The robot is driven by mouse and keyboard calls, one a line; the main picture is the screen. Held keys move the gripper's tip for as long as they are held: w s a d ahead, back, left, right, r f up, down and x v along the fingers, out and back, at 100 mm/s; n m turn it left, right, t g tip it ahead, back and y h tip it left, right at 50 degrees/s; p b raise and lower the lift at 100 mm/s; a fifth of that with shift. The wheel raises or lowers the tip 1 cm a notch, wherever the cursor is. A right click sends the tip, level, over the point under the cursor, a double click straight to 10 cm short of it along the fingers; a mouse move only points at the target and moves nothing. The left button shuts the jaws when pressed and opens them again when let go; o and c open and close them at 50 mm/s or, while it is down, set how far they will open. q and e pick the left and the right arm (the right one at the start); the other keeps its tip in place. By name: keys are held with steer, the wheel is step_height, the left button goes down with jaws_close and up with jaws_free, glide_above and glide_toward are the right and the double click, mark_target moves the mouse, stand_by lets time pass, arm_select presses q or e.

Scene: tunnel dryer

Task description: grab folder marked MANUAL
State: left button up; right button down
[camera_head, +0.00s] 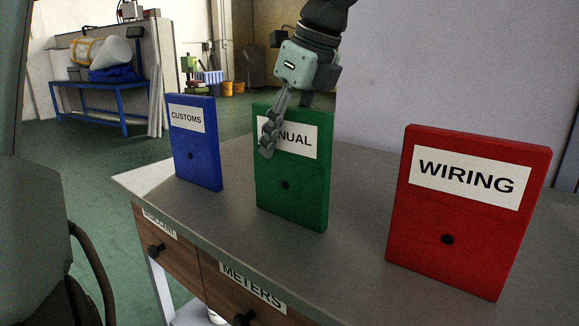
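A green folder (292,192) stands upright on the grey tabletop, with a white label that reads "NUAL", its first letters covered. My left gripper (268,146) hangs down from the top of the view, its fingers in front of the label's left part. The fingers line up nearly one behind the other, so I cannot tell whether they are open or shut, or whether they touch the folder. My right gripper is not in view.
A blue folder (195,152) marked CUSTOMS stands to the left, and a red folder (462,225) marked WIRING to the right. The table (225,235) has drawers in front, one labelled METERS. Bare tabletop lies between green and red folders.

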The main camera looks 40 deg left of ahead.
arm_select(q)
jaws_close()
stand_by(0.5)
